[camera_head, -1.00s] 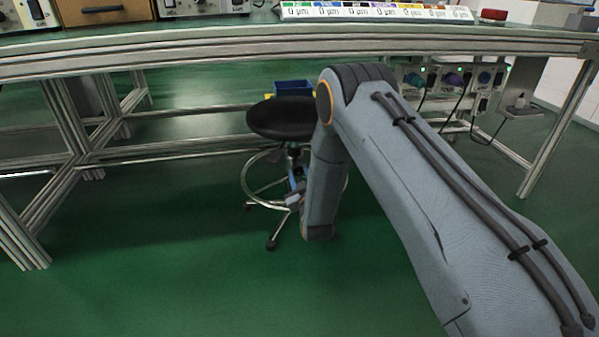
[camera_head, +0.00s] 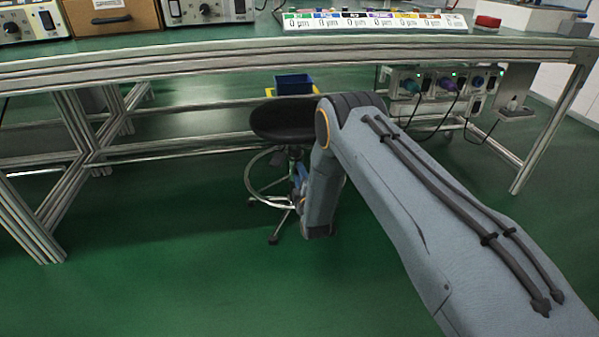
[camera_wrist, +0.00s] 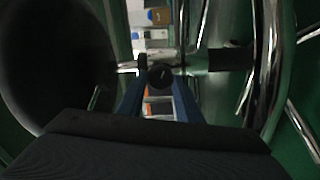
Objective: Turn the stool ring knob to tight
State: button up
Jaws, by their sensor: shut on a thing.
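The stool has a round black seat (camera_head: 283,119), a chrome column and a chrome foot ring (camera_head: 252,182), and stands by the bench's front. In the wrist view the seat (camera_wrist: 50,65) fills the left and the bright ring (camera_wrist: 270,65) curves down the right. A round black knob (camera_wrist: 160,76) sits between the blue fingers of my gripper (camera_wrist: 160,84), which is shut on it. A small pale mark shows on the knob's face; I cannot read its setting. In the head view my gripper (camera_head: 299,186) is beside the stool column, partly hidden by my arm, and the knob cannot be made out.
A metal-framed bench (camera_head: 200,66) spans the back, with a low rail behind the stool. A blue bin (camera_head: 294,84) lies beyond the seat. Boxes with cables (camera_head: 440,85) hang under the bench at right. Green floor (camera_head: 150,270) is clear at front left.

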jog(key=shift+n+p, duration=0.8)
jog(key=shift+n, duration=1.3)
jog(key=shift+d, duration=0.1)
jog(key=o, duration=1)
jog(key=shift+o, duration=0.2)
jog(key=shift+p+v, duration=1.55)
jog(key=shift+v, duration=2.4)
